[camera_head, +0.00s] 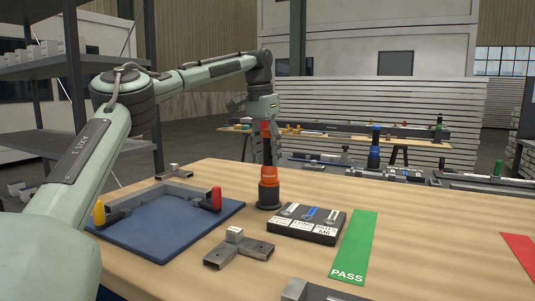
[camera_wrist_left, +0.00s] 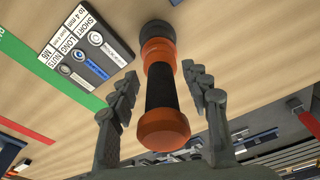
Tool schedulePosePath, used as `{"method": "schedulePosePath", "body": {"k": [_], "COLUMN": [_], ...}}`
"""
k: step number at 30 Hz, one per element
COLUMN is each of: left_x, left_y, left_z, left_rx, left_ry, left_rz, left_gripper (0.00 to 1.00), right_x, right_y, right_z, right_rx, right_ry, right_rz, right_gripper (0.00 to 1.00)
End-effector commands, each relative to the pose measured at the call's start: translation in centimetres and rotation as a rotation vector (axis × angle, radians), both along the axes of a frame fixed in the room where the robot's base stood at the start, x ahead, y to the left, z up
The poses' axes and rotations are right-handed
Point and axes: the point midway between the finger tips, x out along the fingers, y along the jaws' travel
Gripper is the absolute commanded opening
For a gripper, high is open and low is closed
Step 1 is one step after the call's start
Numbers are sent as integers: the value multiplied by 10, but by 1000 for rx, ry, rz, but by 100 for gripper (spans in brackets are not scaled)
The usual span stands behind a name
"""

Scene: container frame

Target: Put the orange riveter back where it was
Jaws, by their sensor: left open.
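The orange riveter (camera_head: 268,196), with a black grip and a dark base, stands upright on the wooden table beside the black labelled block. It also shows in the left wrist view (camera_wrist_left: 163,130), between the fingers. My left gripper (camera_head: 266,146) is over its upper part, with one finger on each side. In the left wrist view the fingers of the gripper (camera_wrist_left: 161,76) are spread, with gaps to the black grip. My right gripper is not in view.
The black block (camera_head: 308,226) with several small parts is close to the riveter's right. A blue mat (camera_head: 165,238) with a grey frame and red and yellow handles lies left. A metal corner piece (camera_head: 238,250) lies in front. A green PASS strip (camera_head: 355,245) lies right.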

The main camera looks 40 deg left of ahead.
Motion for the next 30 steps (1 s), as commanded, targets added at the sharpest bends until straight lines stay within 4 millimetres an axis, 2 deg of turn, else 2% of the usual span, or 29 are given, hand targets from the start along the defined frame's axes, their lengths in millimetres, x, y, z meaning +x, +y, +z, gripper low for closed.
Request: {"method": "schedulePosePath", "body": {"k": [5,8,20,25,30], "left_x": [1,0,-13,-15,-17], "left_y": [0,0,0,1,1], "left_z": [5,16,104,119,126], "left_rx": [0,1,2,2,0], "left_ry": [-2,-3,-3,0,0], "left_rz": [-1,-1,1,0,-2], "left_gripper": [48,48,48,48,48], "right_x": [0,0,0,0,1], "right_y": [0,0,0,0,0], "right_z": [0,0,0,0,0], "right_rx": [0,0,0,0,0], "right_ry": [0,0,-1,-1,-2], "right_rz": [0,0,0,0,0], "right_gripper": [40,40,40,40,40]}}
